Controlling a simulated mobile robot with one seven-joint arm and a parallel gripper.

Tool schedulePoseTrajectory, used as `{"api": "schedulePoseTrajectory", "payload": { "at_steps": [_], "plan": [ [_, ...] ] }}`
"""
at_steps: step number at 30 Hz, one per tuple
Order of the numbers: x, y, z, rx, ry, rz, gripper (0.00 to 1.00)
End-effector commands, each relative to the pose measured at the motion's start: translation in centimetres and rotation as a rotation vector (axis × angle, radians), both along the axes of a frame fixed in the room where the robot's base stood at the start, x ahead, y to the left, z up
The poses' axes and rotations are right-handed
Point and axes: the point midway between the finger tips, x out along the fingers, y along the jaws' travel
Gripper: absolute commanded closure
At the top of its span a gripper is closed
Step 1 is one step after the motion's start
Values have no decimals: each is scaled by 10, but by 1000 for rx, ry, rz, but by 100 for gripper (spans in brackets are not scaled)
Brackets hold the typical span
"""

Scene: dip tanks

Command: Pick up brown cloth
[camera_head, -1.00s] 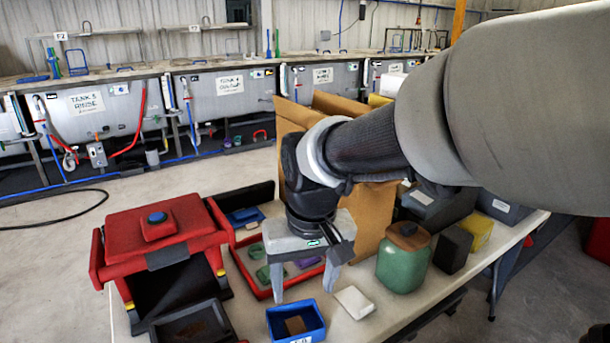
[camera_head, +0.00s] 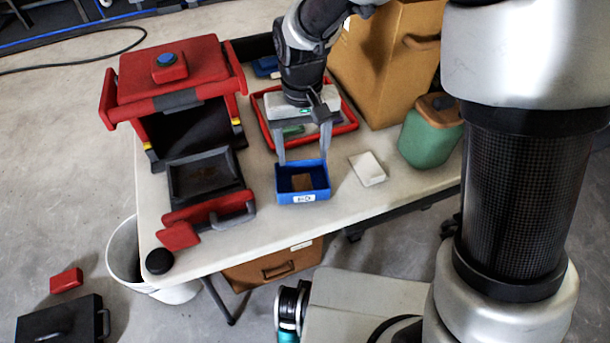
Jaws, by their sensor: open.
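The brown cloth (camera_head: 302,182) appears as a small brown piece inside a small blue bin (camera_head: 304,196) with a white label, near the table's front edge. My gripper (camera_head: 304,162) points down above the bin's back part, its two fingers wide apart and empty. The fingertips show near the bin's back left and back right corners. I cannot tell whether they touch the bin. The cloth lies in front of and below the fingers and is in plain view.
A red tray (camera_head: 352,126) lies behind my gripper. A red toolbox (camera_head: 170,75) with a black drawer (camera_head: 205,176) stands left. A white block (camera_head: 367,168), a green jar (camera_head: 430,135) and a cardboard box (camera_head: 385,60) stand right. A white bucket (camera_head: 125,255) is below the table.

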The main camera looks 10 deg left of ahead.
Motion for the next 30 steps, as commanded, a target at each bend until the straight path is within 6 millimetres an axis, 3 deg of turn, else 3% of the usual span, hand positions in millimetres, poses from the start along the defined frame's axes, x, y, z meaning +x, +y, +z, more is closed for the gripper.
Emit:
{"api": "schedulePoseTrajectory", "payload": {
  "at_steps": [1, 6, 16, 24, 30],
  "plan": [
    [-1, 0, -15, -2, 3, 1, 39],
    [-1, 0, -45, -1, 2, 1, 39],
    [-1, 0, -66, 0, 1, 0, 39],
    [-1, 1, -106, -1, 3, -1, 39],
    [-1, 2, -109, 0, -1, 0, 39]
  ]
}}
